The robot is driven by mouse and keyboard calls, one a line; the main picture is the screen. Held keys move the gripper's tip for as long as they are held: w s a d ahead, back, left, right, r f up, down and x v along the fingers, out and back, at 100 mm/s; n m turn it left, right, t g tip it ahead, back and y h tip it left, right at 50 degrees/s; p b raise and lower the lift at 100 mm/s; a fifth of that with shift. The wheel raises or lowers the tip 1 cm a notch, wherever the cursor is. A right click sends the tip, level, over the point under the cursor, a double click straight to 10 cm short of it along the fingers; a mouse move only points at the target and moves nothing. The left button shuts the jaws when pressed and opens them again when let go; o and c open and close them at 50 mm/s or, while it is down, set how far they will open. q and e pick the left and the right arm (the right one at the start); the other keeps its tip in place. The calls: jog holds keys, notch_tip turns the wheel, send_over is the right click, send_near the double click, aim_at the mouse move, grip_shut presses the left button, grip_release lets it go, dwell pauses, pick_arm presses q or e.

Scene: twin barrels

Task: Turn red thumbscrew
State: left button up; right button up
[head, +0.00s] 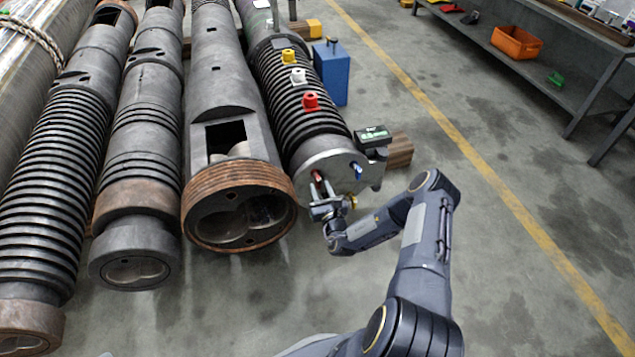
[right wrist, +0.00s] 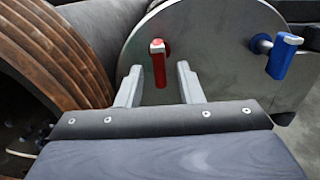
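The red thumbscrew (right wrist: 158,64) sits on the round grey end plate (right wrist: 210,50) of the rightmost barrel, its bar upright. In the right wrist view my right gripper (right wrist: 157,80) is open, with one finger on each side of the red thumbscrew and a gap to it on both sides. In the head view the red thumbscrew (head: 317,177) shows just above the right gripper (head: 323,192). A blue thumbscrew (right wrist: 282,55) is on the same plate to the right, slightly tilted; it also shows in the head view (head: 356,170). My left gripper is not in view.
A rusty-rimmed barrel (head: 240,205) lies close left of the plate. Red (head: 310,101), white (head: 298,76) and yellow (head: 288,56) fittings sit on the rightmost barrel. A blue box (head: 332,75) stands behind. The floor to the right is clear up to the bench.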

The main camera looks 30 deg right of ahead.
jog(key=shift+b+x, duration=0.35)
jog(key=shift+x, duration=1.1)
grip_shut()
